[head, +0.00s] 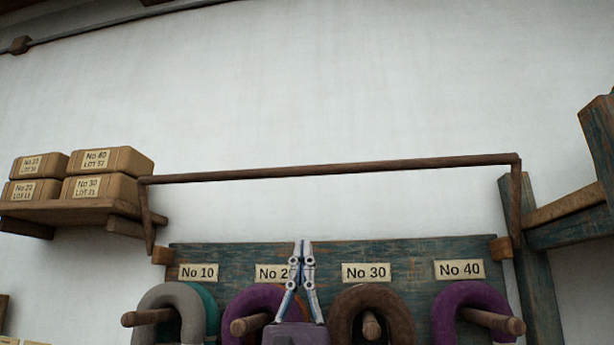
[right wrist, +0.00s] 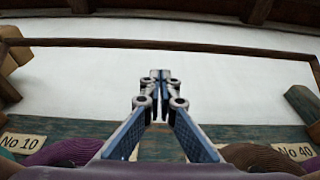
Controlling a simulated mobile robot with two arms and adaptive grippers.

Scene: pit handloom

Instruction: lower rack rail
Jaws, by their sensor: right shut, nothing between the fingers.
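The rack rail (head: 330,170) is a thin brown bar with a bent arm at each end. It stands raised above the teal rack board (head: 400,255), its arms meeting small wooden blocks at the board's two sides. It also crosses the upper part of the right wrist view (right wrist: 160,45). My right gripper (head: 303,245) points up in front of the board, between the No 20 and No 30 labels, and appears below the rail. Its fingers are shut and empty, and they also show in the right wrist view (right wrist: 160,78). My left gripper is not in view.
Yarn hanks in grey, purple and brown (head: 372,305) hang on wooden pegs under the labels. A shelf (head: 75,208) with labelled boxes (head: 110,160) is at the left. A wooden frame (head: 565,210) stands at the right. The white wall above is bare.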

